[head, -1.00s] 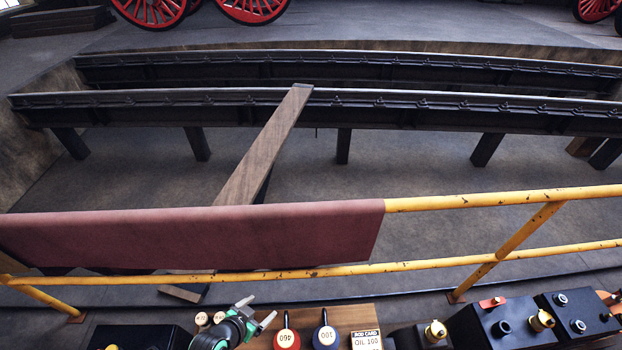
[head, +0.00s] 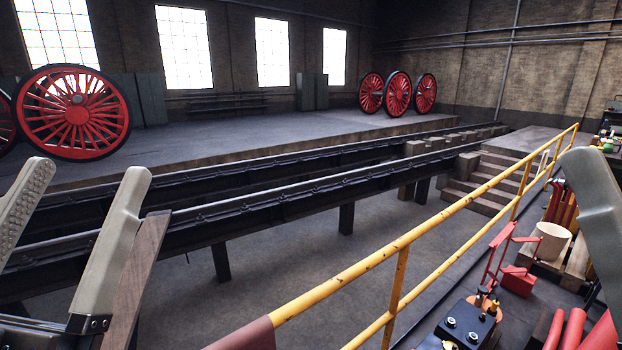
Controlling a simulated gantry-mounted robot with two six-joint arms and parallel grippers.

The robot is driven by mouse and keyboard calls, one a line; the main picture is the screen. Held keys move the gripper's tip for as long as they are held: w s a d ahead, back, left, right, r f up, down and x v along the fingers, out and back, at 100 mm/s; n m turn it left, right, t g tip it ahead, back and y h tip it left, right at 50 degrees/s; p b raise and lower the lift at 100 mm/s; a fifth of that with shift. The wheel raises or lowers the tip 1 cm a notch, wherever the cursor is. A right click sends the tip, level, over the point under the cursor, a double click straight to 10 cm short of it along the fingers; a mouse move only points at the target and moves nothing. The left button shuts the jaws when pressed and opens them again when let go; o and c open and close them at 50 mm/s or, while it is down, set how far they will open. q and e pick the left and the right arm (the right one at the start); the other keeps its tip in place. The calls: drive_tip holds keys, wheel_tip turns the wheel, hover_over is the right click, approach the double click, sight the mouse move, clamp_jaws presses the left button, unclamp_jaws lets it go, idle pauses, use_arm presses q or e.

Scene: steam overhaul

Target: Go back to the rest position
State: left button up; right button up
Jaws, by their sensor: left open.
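My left gripper (head: 88,172) is large and close at the lower left of the head view. Its two pale fingers point up and stand apart, with nothing held between them. One pale finger of my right gripper (head: 598,215) shows at the right edge. The rest of that gripper is out of the picture, so its opening cannot be told.
A yellow railing (head: 400,245) runs diagonally from bottom centre to upper right, with a maroon cloth (head: 245,336) at its near end. A wooden plank (head: 135,275) is behind the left gripper. Rails (head: 300,200) cross the pit. Red wheels (head: 72,112) stand beyond. Tools crowd the lower right.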

use_arm(q)
drive_tip(key=s+r+n+t, duration=0.2)
drive_tip(key=s+r, duration=0.1)
drive_tip(key=s, duration=0.2)
wheel_tip(320, 180, up, 37)
drive_tip(key=w+p, duration=0.1)
drive_tip(key=p, duration=3.6)
drive_tip(key=shift+a+f+g+p, duration=0.2)
drive_tip(key=shift+a+g+p, duration=0.1)
drive_tip(key=shift+g, duration=0.1)
drive_tip(key=shift+f, duration=0.1)
drive_tip(key=shift+a+y, duration=0.1)
drive_tip(key=shift+y, duration=0.4)
